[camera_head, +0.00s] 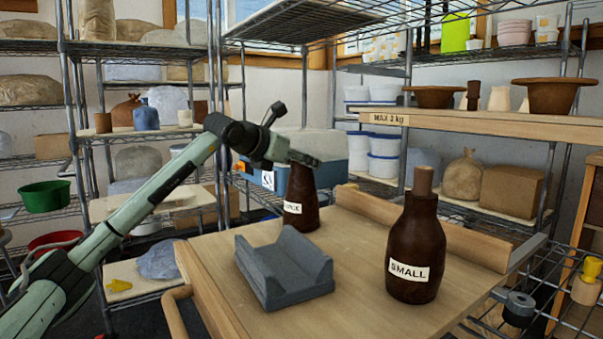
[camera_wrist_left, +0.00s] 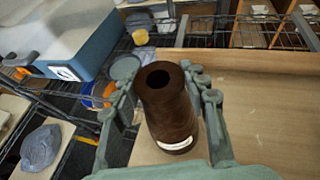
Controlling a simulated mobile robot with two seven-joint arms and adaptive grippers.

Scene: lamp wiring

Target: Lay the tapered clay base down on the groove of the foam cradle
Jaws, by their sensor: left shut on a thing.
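The tapered clay base (camera_head: 301,207) is a dark brown bottle shape with a partly hidden white label. It stands upright behind the foam cradle, apparently on the wooden table top. My left gripper (camera_head: 305,160) is shut on its upper part; the left wrist view shows the base (camera_wrist_left: 172,110) between the two fingers (camera_wrist_left: 165,110), its round open mouth facing up. The grey foam cradle (camera_head: 283,272) lies on the table with its groove up and empty. My right gripper is in neither view.
A brown bottle labelled SMALL (camera_head: 413,250), with a wooden plug on top, stands right of the cradle. A wooden ledge (camera_head: 430,223) runs along the table's back. A blue box (camera_head: 318,180) stands behind the table. The front of the table (camera_head: 350,318) is free.

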